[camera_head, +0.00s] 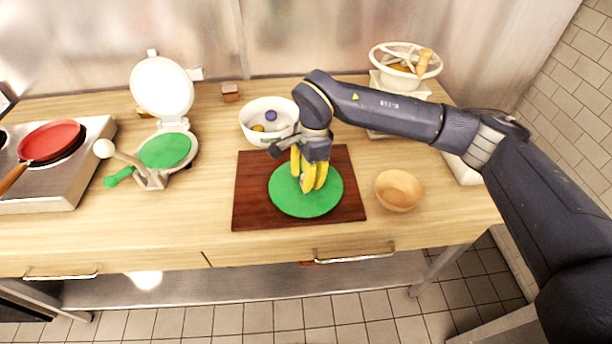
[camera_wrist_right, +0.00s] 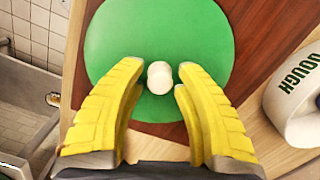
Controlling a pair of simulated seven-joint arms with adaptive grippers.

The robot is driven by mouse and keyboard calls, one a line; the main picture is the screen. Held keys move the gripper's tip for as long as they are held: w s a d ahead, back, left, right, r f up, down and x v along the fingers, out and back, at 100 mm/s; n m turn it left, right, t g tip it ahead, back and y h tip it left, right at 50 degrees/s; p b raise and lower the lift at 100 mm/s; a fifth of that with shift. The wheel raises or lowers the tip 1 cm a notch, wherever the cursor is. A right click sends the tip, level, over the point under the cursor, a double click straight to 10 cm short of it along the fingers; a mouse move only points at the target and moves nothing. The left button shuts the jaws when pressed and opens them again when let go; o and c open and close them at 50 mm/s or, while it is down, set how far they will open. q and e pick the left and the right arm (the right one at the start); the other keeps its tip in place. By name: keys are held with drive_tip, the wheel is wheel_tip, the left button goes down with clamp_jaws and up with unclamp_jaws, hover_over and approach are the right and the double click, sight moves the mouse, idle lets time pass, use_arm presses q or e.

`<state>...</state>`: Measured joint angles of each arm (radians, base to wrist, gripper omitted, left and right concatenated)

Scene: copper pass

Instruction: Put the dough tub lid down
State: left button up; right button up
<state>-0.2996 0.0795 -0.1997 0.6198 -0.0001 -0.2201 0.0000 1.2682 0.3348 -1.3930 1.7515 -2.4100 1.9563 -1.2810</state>
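The dough tub lid (camera_head: 285,203) is a flat green disc lying on the brown board (camera_head: 248,212). In the right wrist view the lid (camera_wrist_right: 115,40) has a white knob (camera_wrist_right: 158,78) near its front edge. My right gripper (camera_head: 307,188) points down over the lid. Its yellow fingers stand apart on either side of the knob, with a small gap visible on the left side. A second small pale shape lies by the right fingertip; I cannot tell what it is. The white dough tub (camera_head: 254,128) stands open behind the board, with small balls inside. My left gripper is out of view.
A wooden bowl (camera_head: 399,191) stands right of the board. A white press with a green plate (camera_head: 165,150) stands left. A red pan (camera_head: 52,140) sits on the stove at far left. A white hand-cranked device (camera_head: 388,80) stands behind my right arm. The counter between press and board is clear.

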wheel_tip(320, 180, up, 12)
drive_tip(key=d, duration=0.1)
drive_tip(key=shift+w, duration=0.3)
idle(0.3)
drive_tip(key=shift+d, duration=0.1)
